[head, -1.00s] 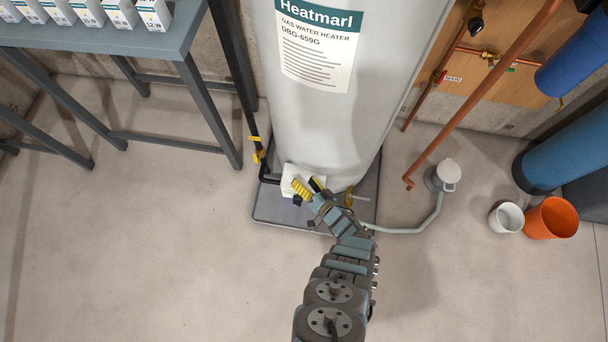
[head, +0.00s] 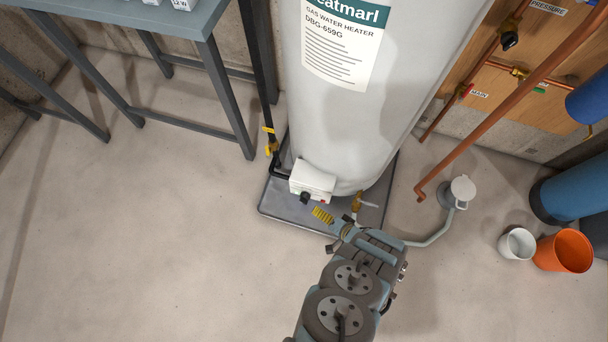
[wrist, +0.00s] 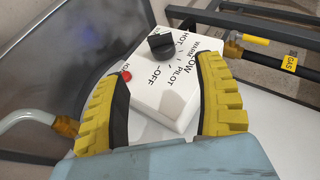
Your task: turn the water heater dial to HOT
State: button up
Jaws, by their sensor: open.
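The water heater dial is a black knob (wrist: 162,43) on a white control box (wrist: 165,100) lettered HOT, WARM, LOW, PILOT and OFF. In the wrist view HOT stands just right of the knob; I cannot tell which mark the knob points at. In the head view the knob (head: 305,197) is on the front of the box (head: 313,178), low on the white water heater (head: 350,130). My gripper (wrist: 164,70) is open and empty, its yellow-ridged fingers apart, with the knob beyond their tips. In the head view my gripper (head: 331,218) is in front of the box, apart from the knob.
A red button (wrist: 126,75) is on the box near the left finger. A brass drain valve (head: 357,202) is right of the box, a black gas pipe (head: 280,172) left of it. The heater stands in a grey pan (head: 282,205). Floor in front is clear.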

aim_at(305, 202)
jog(key=b+x, duration=0.6)
jog(key=x, duration=0.6)
jog(key=shift+w+a+f, duration=0.2)
jog(key=shift+w+a, duration=0.05)
jog(key=shift+d, duration=0.1)
jog(key=c, duration=1.2)
